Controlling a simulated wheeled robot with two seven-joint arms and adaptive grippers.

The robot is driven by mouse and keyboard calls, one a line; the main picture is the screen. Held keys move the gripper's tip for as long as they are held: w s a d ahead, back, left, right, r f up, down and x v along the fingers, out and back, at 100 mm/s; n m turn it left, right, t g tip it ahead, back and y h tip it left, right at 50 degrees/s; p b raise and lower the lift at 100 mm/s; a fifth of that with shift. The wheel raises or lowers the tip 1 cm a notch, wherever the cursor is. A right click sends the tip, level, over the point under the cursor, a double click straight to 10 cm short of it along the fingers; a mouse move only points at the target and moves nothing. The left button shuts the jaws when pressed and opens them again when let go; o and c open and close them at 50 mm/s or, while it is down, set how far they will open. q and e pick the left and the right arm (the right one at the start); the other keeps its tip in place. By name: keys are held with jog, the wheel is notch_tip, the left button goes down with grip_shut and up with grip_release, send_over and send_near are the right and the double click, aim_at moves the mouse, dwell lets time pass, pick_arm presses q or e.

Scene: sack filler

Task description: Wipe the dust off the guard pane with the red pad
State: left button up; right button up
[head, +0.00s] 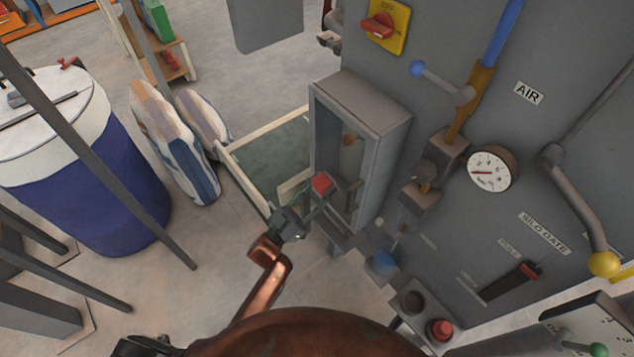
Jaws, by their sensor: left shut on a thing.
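The red pad (321,184) is in my left gripper (328,194), which is shut on it. The gripper reaches up from the bottom of the head view, in front of a grey box on the machine. The guard pane (352,158) appears to be the framed, see-through front of this box. The pad is at the pane's lower left part in the picture. I cannot tell whether it touches the pane. Dust on the pane is too faint to make out. Part of the pane's lower end is hidden by the gripper. My right gripper is not in view.
A blue drum (90,205) with a white top stands at the left. Striped sacks (172,140) stand beside a pale framed platform (262,160). The machine panel at the right carries a gauge (491,169), levers, a yellow knob (604,264) and a red button (439,329).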

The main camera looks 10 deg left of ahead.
pick_arm(q)
jog(key=s+d+p, duration=0.3)
jog(key=s+d, duration=0.1)
jog(key=d, duration=0.1)
jog(key=shift+w+a+b, duration=0.2)
jog(key=shift+w+a, duration=0.4)
jog(key=shift+a, duration=0.2)
jog(key=shift+w+a+b, duration=0.15)
jog(key=shift+w+a, duration=0.45)
jog(key=shift+a, duration=0.15)
jog(key=shift+w+a+r+b, duration=0.1)
jog(key=shift+w+a+b, duration=0.05)
jog(key=shift+w+a, duration=0.75)
jog(key=shift+w+a+f+b, duration=0.15)
jog(key=shift+w+a, duration=0.5)
jog(key=shift+a, duration=0.4)
jog(key=shift+w+a+r+b, duration=0.15)
jog(key=shift+w+a, duration=0.65)
jog(key=shift+a, duration=0.2)
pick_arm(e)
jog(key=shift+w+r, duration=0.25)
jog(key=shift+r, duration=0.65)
pick_arm(q)
jog(key=shift+a, duration=0.1)
